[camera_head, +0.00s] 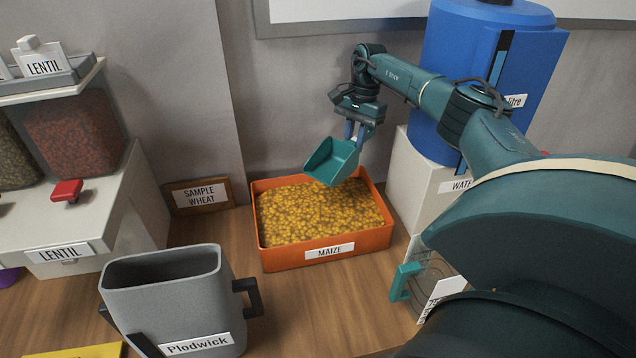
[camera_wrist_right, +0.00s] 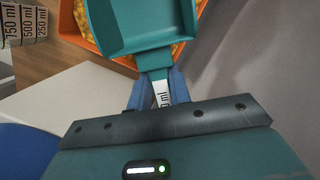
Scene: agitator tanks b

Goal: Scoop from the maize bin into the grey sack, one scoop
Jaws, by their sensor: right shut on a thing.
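The orange maize bin (camera_head: 330,256) stands on the wooden counter, labelled MAIZE and filled with yellow kernels (camera_head: 312,212). My right gripper (camera_head: 354,133) is shut on the handle of a teal scoop (camera_head: 331,163) and holds it above the back right part of the bin. The scoop looks empty and its tray is tilted in the head view. In the right wrist view the scoop (camera_wrist_right: 140,25) extends from between the fingers (camera_wrist_right: 158,92), over the bin's edge. The grey sack (camera_head: 175,295), an open-topped container labelled Plodwick, stands at front left. My left gripper is not in view.
A blue water tank (camera_head: 480,75) on a white stand (camera_head: 415,183) is right of the bin. A clear measuring jug (camera_head: 432,283) with a teal handle stands at front right. Lentil dispensers (camera_head: 75,130) are at left. A SAMPLE WHEAT sign (camera_head: 198,195) stands behind. Counter between sack and bin is mostly clear.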

